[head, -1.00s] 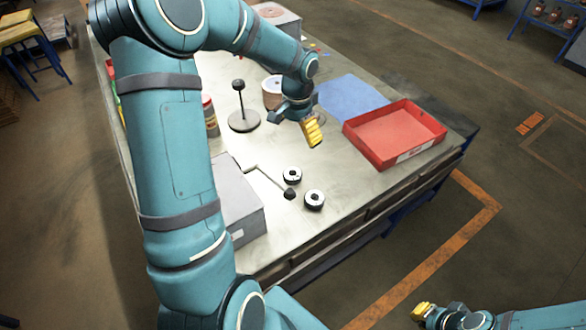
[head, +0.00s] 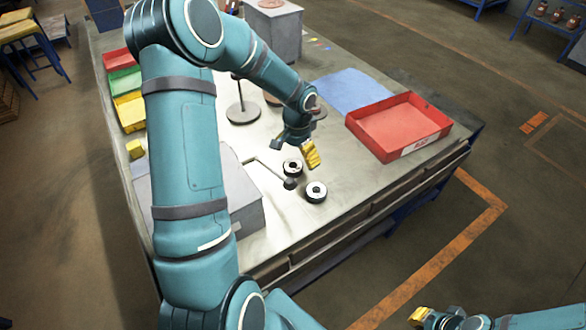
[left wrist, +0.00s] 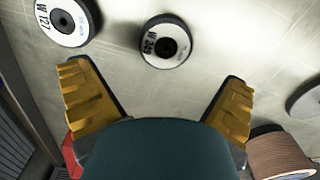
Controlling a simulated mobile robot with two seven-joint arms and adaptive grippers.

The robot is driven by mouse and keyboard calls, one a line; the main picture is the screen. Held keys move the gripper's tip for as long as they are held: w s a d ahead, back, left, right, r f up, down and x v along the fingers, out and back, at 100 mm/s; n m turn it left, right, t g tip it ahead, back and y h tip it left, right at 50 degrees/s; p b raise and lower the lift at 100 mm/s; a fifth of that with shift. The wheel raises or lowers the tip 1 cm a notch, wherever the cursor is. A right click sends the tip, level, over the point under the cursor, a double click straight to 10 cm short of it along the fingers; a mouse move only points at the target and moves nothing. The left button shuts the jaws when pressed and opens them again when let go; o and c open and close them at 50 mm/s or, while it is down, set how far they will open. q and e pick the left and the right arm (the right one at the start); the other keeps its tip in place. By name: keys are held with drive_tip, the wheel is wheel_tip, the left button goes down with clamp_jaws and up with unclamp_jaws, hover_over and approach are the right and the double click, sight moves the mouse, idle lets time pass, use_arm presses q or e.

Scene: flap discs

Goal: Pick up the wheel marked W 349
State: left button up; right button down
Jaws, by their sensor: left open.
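The wheel marked W 349 (left wrist: 165,41) is a small black disc with a white labelled face and a dark centre hole. It lies flat on the bench, near the top middle of the left wrist view. It appears to be the farther of two such wheels (head: 292,168) in the head view. My left gripper (head: 311,154) is just above and beside it, yellow fingers down. In the left wrist view its fingers (left wrist: 156,72) are spread and empty, with the wheel beyond the gap between them. My right gripper (head: 420,314) is low at the bottom right, off the bench; its jaws are unclear.
A similar wheel marked W 127 (left wrist: 66,20) lies close by, also in the head view (head: 316,192). A thin rod with a dark knob (head: 290,184) is beside them. A grey box (head: 240,212), a red tray (head: 400,130), and a stand (head: 242,114) surround the area.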

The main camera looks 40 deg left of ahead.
sight(294, 164)
use_arm(q)
drive_tip(key=f, duration=0.4)
drive_tip(key=shift+s+a+f+b, duration=0.15)
drive_tip(key=shift+s+a+b, duration=0.1)
drive_tip(key=shift+s+b, duration=0.15)
drive_tip(key=shift+f, duration=0.45)
drive_tip(key=shift+c, duration=0.3)
drive_tip(key=shift+r, duration=0.1)
drive_tip(key=c, duration=1.3)
